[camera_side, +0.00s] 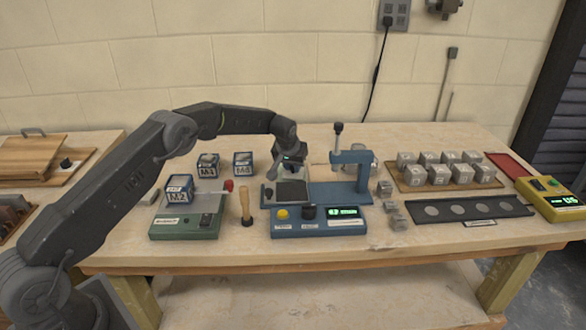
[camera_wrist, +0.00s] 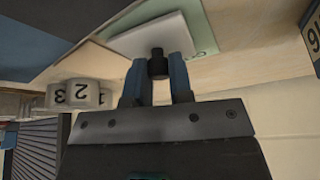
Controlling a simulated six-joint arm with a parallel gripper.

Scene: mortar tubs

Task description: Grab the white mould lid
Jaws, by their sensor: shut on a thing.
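The white mould lid (camera_wrist: 150,36) is a flat pale plate with a short black knob (camera_wrist: 158,65) in the wrist view. My gripper (camera_wrist: 158,72) is shut on the knob, one blue-grey finger on each side. In the side view my gripper (camera_side: 288,167) points down behind the blue machine's left end, and the lid there is small and mostly hidden by it. A pale green surface (camera_wrist: 203,36) lies just beyond the lid. I cannot tell whether the lid touches what is under it.
The blue machine (camera_side: 318,222) with its upright post stands right of my gripper. A green scale (camera_side: 183,228) bearing a blue-and-white cube (camera_side: 180,191) and a wooden-handled tool (camera_side: 245,205) stand front left. Grey cubes (camera_side: 440,174) fill a board at right. Bare table lies along the front.

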